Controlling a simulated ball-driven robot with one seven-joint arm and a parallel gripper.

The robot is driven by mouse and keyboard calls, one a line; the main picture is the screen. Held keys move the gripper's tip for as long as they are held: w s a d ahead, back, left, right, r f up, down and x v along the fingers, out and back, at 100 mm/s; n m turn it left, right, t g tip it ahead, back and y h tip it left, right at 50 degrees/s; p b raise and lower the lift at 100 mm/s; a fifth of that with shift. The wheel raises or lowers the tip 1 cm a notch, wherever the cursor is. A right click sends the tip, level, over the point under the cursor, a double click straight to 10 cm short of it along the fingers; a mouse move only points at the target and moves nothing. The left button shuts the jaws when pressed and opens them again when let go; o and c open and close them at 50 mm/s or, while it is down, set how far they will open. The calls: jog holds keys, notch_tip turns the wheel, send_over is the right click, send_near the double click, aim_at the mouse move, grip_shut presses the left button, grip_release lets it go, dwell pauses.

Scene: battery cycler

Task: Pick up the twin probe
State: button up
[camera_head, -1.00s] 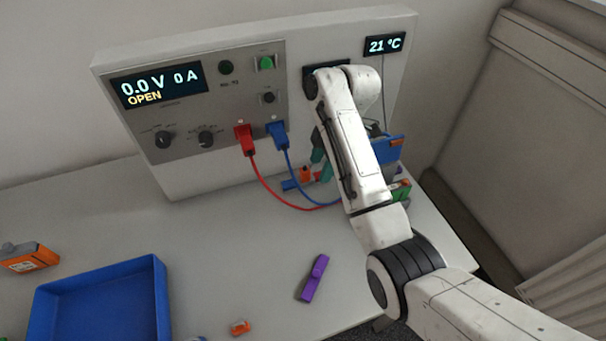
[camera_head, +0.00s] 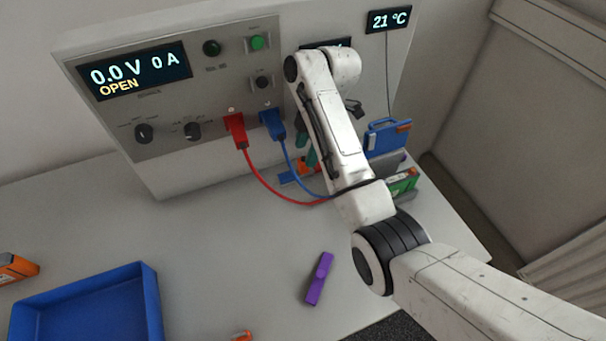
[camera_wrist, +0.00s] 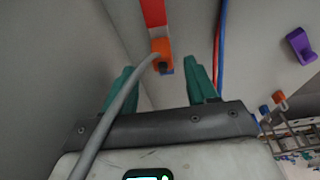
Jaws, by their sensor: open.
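What looks like the twin probe, an orange block (camera_head: 305,167) with a blue strip (camera_head: 289,179), lies by the foot of the instrument panel, partly hidden by my arm. In the wrist view the orange block (camera_wrist: 160,47) has a red strip (camera_wrist: 153,12) beyond it, a dark lower end and a grey cable running back over my gripper. My gripper (camera_wrist: 160,85) has its teal fingers spread wide, with the block seen between and beyond their tips. The teal fingers of my gripper (camera_head: 308,150) also show just above the block in the head view. Contact cannot be told.
The panel (camera_head: 160,110) reads 0.0 V, 0 A, OPEN. Red (camera_head: 236,130) and blue (camera_head: 272,124) plugs trail leads close to the probe. A green item (camera_head: 402,182) and blue item (camera_head: 388,138) stand right of my arm. A purple piece (camera_head: 319,279) and blue tray (camera_head: 90,310) lie nearer.

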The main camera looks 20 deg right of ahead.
aim_at(304, 160)
jog(key=shift+p+x, duration=0.65)
jog(key=shift+x, duration=2.6)
jog(key=shift+s, duration=0.15)
grip_shut()
